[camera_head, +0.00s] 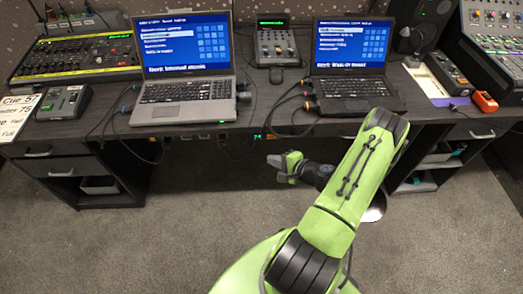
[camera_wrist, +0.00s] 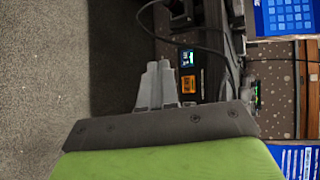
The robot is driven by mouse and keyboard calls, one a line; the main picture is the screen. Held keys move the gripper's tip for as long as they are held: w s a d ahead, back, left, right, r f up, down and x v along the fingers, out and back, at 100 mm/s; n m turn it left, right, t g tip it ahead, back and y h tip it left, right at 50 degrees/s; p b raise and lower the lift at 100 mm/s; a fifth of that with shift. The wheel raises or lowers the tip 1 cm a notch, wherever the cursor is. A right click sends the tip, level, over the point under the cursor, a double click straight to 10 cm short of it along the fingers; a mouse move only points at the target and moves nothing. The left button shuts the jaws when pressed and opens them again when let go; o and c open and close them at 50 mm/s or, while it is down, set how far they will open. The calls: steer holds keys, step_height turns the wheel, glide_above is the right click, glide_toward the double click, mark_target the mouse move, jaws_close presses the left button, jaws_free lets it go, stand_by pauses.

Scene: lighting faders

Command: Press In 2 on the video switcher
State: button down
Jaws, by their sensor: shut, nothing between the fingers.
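No label reading "In 2" is legible, and I cannot tell for sure which device is the video switcher. Small button boxes stand on the desk: a grey one (camera_head: 64,103) at the far left, a dark one with a green display (camera_head: 276,42) between the laptops, and one (camera_head: 447,72) at the right. My gripper (camera_head: 277,168) is in front of the desk, below the top's front edge, pointing left and apart from everything. In the wrist view its fingers (camera_wrist: 159,80) are together and empty.
Two open laptops (camera_head: 183,90) (camera_head: 352,85) stand on the dark desk (camera_head: 200,130). Cables hang over its front edge. A mixer (camera_head: 80,57) is at the back left, a fader console (camera_head: 497,35) and red-orange box (camera_head: 484,102) at right. Carpet in front is clear.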

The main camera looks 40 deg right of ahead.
mark_target(272, 136)
steer(key=shift+s+d+f+m+h, duration=0.15)
steer(key=shift+s+f+m+h, duration=0.3)
steer(key=shift+f+m, duration=0.4)
steer(key=w+d+b, duration=0.2)
steer(key=w+d, duration=0.3)
steer(key=w, duration=0.2)
steer(key=shift+w, duration=0.15)
stand_by(1.6)
steer(key=shift+w+d, duration=0.2)
steer(key=shift+w, duration=0.05)
